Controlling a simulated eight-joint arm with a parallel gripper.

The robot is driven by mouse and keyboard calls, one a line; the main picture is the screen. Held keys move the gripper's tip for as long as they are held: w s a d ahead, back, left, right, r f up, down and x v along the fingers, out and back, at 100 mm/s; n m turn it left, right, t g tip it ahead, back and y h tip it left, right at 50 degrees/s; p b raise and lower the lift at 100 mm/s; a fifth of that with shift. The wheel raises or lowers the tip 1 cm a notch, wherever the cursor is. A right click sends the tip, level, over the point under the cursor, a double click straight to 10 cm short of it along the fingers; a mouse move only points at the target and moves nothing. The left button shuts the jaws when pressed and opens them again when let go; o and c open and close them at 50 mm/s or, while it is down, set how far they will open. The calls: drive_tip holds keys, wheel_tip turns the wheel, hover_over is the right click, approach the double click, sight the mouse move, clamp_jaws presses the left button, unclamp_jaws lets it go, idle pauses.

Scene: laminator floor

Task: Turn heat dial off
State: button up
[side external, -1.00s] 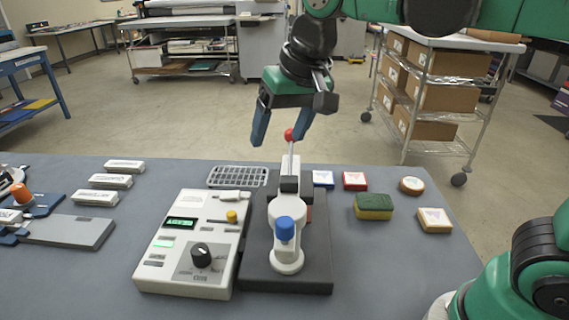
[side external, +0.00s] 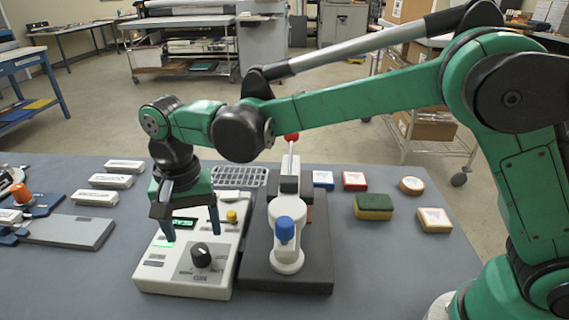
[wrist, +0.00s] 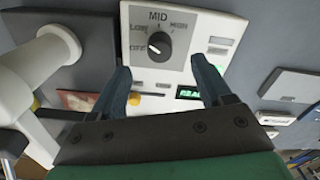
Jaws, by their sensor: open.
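The heat dial (side external: 201,255) is a black round knob on the front of a pale control box (side external: 150,276). In the wrist view the dial (wrist: 159,45) has OFF, LOW, MID and HIGH labels around it. A small pale mark shows on the knob's lower left, on the side of the OFF label. My gripper (side external: 192,234) is open and empty, pointing down above the box, behind the dial in the side view. In the wrist view the dial lies just beyond the gap between my fingertips (wrist: 161,68), and the fingers appear apart from it.
A press with a blue-capped post (side external: 286,240) and a red-knobbed lever (side external: 291,138) stands right of the box. A yellow knob (side external: 231,216) and a lit green display are on the box. A sponge (side external: 374,207) and small blocks lie farther right.

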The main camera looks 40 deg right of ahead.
sight(199, 249)
drive_tip(key=shift+f, duration=2.75)
clamp_jaws()
